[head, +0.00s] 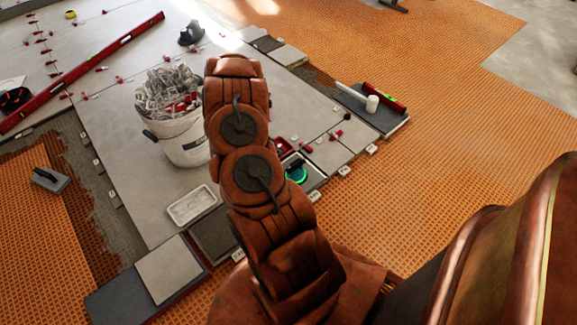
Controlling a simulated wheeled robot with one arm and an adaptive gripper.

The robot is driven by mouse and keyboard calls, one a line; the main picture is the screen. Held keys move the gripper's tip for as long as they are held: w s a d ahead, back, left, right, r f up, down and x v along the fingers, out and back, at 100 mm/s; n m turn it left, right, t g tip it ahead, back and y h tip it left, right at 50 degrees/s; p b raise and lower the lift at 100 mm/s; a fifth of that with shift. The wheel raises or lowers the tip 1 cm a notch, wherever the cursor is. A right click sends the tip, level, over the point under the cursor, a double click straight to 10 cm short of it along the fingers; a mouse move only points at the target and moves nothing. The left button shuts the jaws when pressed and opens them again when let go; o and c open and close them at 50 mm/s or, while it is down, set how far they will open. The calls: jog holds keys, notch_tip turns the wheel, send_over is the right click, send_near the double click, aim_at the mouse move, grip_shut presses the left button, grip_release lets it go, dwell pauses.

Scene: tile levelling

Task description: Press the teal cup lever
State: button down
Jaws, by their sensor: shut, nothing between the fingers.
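The teal cup (298,177) is a small round piece with a bright green-teal rim. It sits low on the tiled floor just right of my arm, near the tile edge. A dark part, perhaps its lever, shows at its upper left; its position is unclear. My arm covers the cup's left side. My gripper cannot be made out; the arm links stand in front of the area beside the cup, so any contact is hidden.
A white bucket (182,135) of clips stands left of my arm. A white tray (192,206) lies below it. A red object (284,146) is above the cup. Orange matting (450,130) is largely clear.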

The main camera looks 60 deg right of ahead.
dwell(0.3)
jog(key=b, duration=0.3)
send_over(292, 164)
jog(key=a, duration=0.1)
notch_tip(292, 164, down, 8)
jog(key=shift+w+a+f, duration=0.1)
jog(key=shift+a+f, duration=0.05)
notch_tip(292, 164, down, 2)
jog(key=shift+w+a+f+b, duration=0.1)
jog(key=shift+w+a+b, duration=0.05)
jog(key=shift+b, duration=0.45)
jog(key=shift+a+f, duration=0.1)
jog(key=shift+f, duration=0.5)
